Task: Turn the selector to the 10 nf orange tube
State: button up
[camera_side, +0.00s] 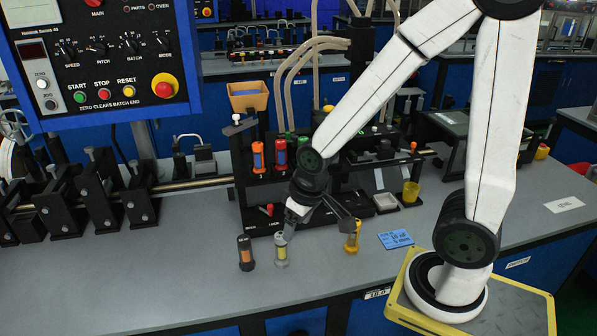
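A blue card (396,239) on the bench carries small text that seems to read 10 nF, 5 mm. My gripper (287,232) points down in front of the rack, just above a grey tube with yellow (281,250). Its finger opening is too small to tell, and contact is unclear.
A dark tube with orange (245,252) and a yellow tube (352,236) stand on the bench front. A control panel (100,60) overhangs the left; black clamps (105,195) line a rail.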

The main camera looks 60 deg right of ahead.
jog(key=w+d+f+m, duration=0.1)
jog(key=w+d+m, duration=0.2)
jog(key=d, duration=0.3)
jog(key=w+d+f+m+g, duration=0.1)
jog(key=w+d+m, duration=0.3)
jog(key=d+m, duration=0.1)
jog(key=w+d+f+m+g, duration=0.1)
jog(key=w+d+f+m, duration=0.1)
jog(key=w+d+m, duration=0.2)
jog(key=shift+d+m, duration=0.6)
jog(key=shift+d, duration=0.9)
jog(key=shift+d+f+m, duration=0.1)
jog(key=shift+d+m, duration=0.2)
jog(key=shift+d, duration=0.2)
jog(key=shift+f, duration=0.15)
jog(key=shift+w+f, duration=0.15)
jog(key=shift+f, duration=3.6)
grip_shut()
